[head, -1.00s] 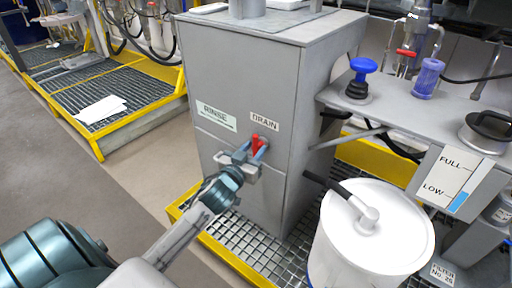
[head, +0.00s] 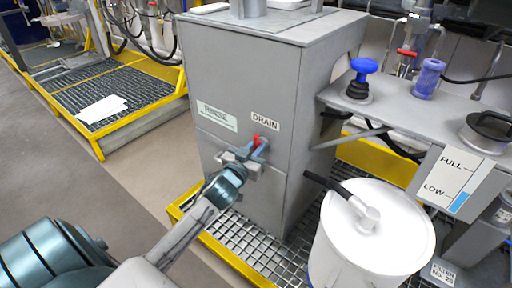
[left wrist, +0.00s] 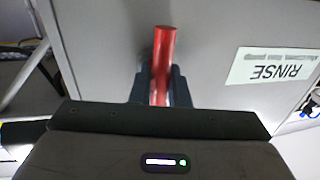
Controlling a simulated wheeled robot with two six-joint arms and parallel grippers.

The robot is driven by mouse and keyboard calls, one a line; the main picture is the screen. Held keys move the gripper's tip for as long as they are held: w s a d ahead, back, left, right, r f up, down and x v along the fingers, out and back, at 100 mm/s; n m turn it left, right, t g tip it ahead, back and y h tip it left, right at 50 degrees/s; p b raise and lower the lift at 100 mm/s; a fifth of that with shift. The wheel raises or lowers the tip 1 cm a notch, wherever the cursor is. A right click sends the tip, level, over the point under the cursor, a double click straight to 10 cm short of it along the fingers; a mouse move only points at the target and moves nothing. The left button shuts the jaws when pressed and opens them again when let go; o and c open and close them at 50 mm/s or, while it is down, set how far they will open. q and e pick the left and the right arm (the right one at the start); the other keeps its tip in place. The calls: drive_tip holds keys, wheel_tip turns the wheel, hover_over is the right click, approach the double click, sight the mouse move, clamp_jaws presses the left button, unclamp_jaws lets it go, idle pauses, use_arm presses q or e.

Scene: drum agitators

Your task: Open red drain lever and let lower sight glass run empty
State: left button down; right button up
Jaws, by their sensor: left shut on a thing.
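The red drain lever (head: 257,140) is on the front of the grey tank, just under the DRAIN label (head: 265,121). My left gripper (head: 256,150) is shut on the lever. In the left wrist view the red handle (left wrist: 164,50) stands up between the dark fingers (left wrist: 158,88), its end free above them. A white panel marked FULL and LOW (head: 453,178) is at the right, with a blue strip (head: 459,201) beside LOW; I take it for the sight glass. My right gripper is not in view.
The grey tank (head: 225,75) stands on a yellow-edged grating. A RINSE label (head: 217,116) is left of the lever. A white lidded drum (head: 345,240) with a black handle stands to the right. A shelf (head: 400,110) carries a blue knob (head: 363,69). Grey floor is clear at left.

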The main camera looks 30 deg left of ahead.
use_arm(q)
drive_tip(key=shift+m+t, duration=0.3)
drive_tip(key=shift+m, duration=0.9)
drive_tip(key=shift+m+p, duration=0.3)
drive_tip(key=shift+m, duration=0.2)
drive_tip(key=shift+d+m, duration=0.1)
drive_tip(key=shift+m, duration=0.8)
drive_tip(key=shift+m+t+h, duration=0.3)
drive_tip(key=shift+m+t, duration=0.2)
drive_tip(key=shift+m, duration=0.6)
drive_tip(key=m+h, duration=0.1)
drive_tip(key=m, duration=0.3)
drive_tip(key=shift+f, duration=0.15)
drive_tip(key=m+h, duration=0.1)
drive_tip(key=m, duration=0.3)
drive_tip(key=shift+t, duration=0.4)
drive_tip(key=m+h, duration=0.1)
drive_tip(key=m, duration=0.2)
drive_tip(key=shift+d, duration=0.1)
drive_tip(key=shift+f+m, duration=0.1)
drive_tip(key=shift+m, duration=0.6)
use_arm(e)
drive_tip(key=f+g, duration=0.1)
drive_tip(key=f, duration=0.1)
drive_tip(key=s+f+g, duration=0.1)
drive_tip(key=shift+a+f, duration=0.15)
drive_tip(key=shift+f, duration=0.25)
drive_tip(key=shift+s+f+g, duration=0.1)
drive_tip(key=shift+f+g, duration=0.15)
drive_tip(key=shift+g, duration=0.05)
